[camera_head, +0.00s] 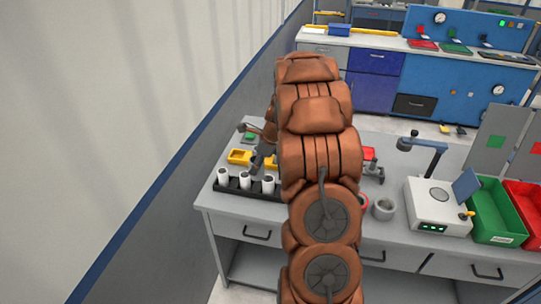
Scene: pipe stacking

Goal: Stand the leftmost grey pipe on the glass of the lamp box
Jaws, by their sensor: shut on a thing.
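Pale grey-white pipes stand upright in a black rack (236,191) at the left of the workbench. The leftmost one (223,177) is at the rack's left end, with another (245,180) and a third (268,184) to its right. My gripper (254,165) is low at the rack, around the middle pipes, and is shut on a pipe; its fingertips are small and dark, so I cannot tell which pipe. The lamp box (425,213) is white with a round glass (439,194) on top, which looks bare. My arm hides the bench's middle and perhaps more of the rack.
A yellow bin (239,157) is behind the rack. A grey cup (384,208) stands left of the lamp box. A stand (428,145) rises behind it, and a blue flap (467,184) is at its right. Green (495,213) and red bins (526,205) are further right.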

